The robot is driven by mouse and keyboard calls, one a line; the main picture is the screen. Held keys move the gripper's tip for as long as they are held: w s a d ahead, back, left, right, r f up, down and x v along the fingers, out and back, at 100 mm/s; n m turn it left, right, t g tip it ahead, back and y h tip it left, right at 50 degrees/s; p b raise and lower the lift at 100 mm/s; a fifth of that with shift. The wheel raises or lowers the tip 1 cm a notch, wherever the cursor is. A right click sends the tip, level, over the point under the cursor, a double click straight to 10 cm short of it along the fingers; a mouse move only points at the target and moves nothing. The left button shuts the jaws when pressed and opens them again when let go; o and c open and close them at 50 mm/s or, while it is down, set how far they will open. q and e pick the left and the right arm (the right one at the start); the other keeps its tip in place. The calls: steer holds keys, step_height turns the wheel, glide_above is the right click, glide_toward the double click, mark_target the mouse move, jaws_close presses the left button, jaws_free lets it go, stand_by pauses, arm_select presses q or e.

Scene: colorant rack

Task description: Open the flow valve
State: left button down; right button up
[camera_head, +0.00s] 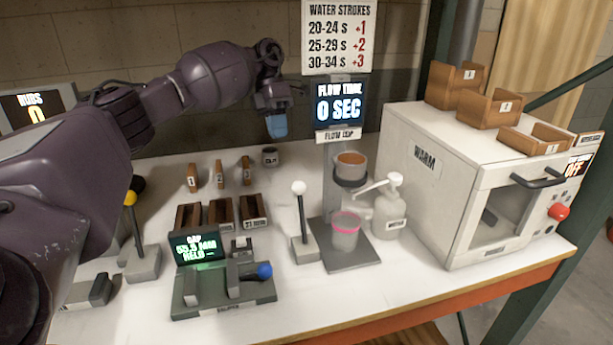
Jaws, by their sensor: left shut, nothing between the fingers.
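A lever with a white ball knob (298,187) stands upright on a grey base just left of the flow cup stand; it looks like the flow valve, though no label on it shows. The flow cup (351,172) holds an orange-brown liquid and sits in a ring on the stand. A clear beaker with a pink rim (345,232) stands below it. The display above (339,103) reads FLOW TIME 0 SEC. My left gripper (277,127) is shut and empty, with bluish fingertips pointing down. It is raised above and behind the white knob, apart from it. My right gripper is out of view.
A white WATER pump bottle (388,212) stands right of the flow stand, beside a white WARM oven (440,165). A gauge with a blue knob (264,271) lies front left, near small wooden trays (222,212). A yellow-knobbed lever (131,198) is partly behind my arm.

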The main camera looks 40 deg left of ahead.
arm_select(q)
steer(key=p, duration=0.2)
glide_toward(301, 210)
step_height(301, 210, down, 4)
steer(key=w+a, duration=0.1)
steer(key=a, duration=0.1)
steer(key=shift+w+d, duration=0.1)
steer(key=shift+d, duration=0.25)
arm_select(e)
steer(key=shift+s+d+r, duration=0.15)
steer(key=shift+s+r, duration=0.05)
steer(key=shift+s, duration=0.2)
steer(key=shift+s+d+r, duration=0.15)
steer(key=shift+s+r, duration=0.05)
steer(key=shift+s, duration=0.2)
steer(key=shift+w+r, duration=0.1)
